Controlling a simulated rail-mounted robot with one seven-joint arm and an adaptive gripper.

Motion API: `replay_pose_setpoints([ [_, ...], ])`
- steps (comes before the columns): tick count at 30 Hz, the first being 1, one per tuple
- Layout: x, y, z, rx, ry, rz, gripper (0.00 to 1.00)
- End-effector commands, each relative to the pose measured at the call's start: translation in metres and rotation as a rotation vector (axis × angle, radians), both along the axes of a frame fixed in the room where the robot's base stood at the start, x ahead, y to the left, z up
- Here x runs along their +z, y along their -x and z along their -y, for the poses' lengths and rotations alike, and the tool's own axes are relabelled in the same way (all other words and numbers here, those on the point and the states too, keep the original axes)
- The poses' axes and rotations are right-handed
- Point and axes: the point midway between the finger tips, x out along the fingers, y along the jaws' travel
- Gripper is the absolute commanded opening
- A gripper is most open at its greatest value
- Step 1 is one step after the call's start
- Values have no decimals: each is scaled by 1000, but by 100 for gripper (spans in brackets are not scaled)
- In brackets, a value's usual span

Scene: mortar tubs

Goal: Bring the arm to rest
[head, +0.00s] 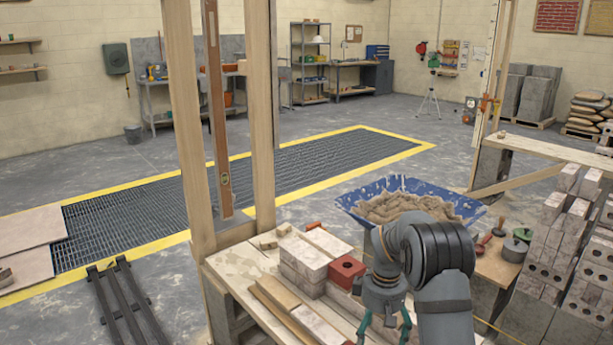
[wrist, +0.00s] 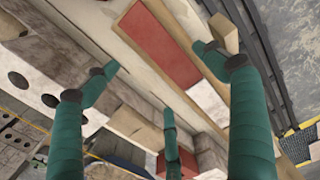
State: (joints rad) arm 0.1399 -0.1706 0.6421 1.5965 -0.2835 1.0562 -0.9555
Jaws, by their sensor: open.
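My gripper (head: 384,328) hangs at the end of my bent grey arm, at the lower middle right of the head view, over the right part of the wooden workbench (head: 235,262). Its green fingers are spread apart. In the wrist view the gripper (wrist: 156,68) shows several green fingers, open, with nothing between them. A flat reddish piece (wrist: 160,45) and pale bricks lie below the fingers. The height of the fingertips above the bench is hard to judge, and the arm hides part of the bench.
A blue mortar tub (head: 352,200) stands behind the arm. Brick stacks (head: 560,250) stand at right. Upright timbers (head: 186,120) rise at left. The floor grating beyond is clear.

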Motion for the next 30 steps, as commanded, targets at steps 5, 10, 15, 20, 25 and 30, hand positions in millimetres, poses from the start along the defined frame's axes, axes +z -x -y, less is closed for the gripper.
replay_pose_setpoints([
  [5,-37,1,0,1,0,-5,84],
  [10,-68,2,0,0,0,-5,84],
  [15,-89,1,0,-1,0,-3,84],
  [20,-93,0,0,-1,-1,1,84],
  [25,-93,0,0,-1,0,0,84],
  [30,-93,0,0,-1,0,0,84],
])
